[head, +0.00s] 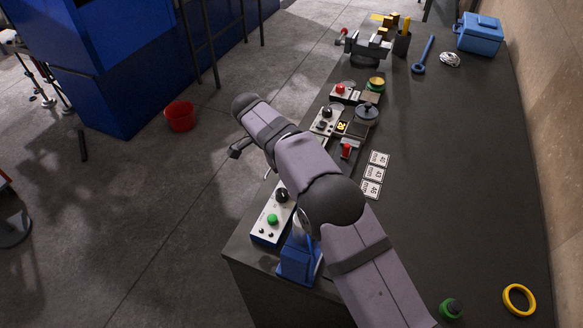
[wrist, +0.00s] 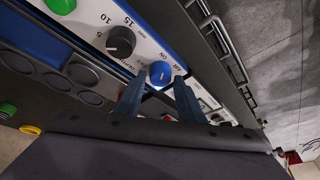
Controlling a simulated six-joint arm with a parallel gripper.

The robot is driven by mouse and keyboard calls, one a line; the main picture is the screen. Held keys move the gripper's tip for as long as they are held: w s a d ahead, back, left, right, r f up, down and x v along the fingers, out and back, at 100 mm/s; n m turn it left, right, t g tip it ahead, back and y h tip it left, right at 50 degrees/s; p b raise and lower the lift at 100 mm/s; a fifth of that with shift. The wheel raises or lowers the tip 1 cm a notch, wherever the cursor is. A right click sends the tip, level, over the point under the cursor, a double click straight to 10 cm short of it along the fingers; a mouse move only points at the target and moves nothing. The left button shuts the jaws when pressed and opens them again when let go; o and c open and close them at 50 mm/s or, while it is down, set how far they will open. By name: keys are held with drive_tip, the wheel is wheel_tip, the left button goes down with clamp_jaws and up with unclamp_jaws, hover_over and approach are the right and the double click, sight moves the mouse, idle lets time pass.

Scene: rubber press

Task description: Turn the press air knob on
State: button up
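The blue air knob (wrist: 161,74) shows in the wrist view on a white panel (wrist: 150,40), beside the printed words AIR, ON and OFF. A light mark shows on its face; I cannot tell exactly which setting it is at. My gripper (wrist: 159,82) is open, with one dark blue finger on each side of the knob. The fingertips are close to the knob; I cannot tell whether they touch it. In the head view my gripper (head: 239,149) is at the left edge of the bench, and I cannot make out the blue knob there.
A black depth knob (wrist: 120,41) is left of the air knob, with a green button (wrist: 60,4) further left. In the head view, the dark bench (head: 440,180) carries several control boxes, number cards (head: 373,174) and a yellow ring (head: 519,299). A red bucket (head: 180,116) stands on the floor.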

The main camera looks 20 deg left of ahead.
drive_tip(key=shift+o, duration=0.7)
drive_tip(key=shift+r, duration=0.15)
drive_tip(key=v, duration=0.7)
drive_tip(key=shift+b, duration=0.45)
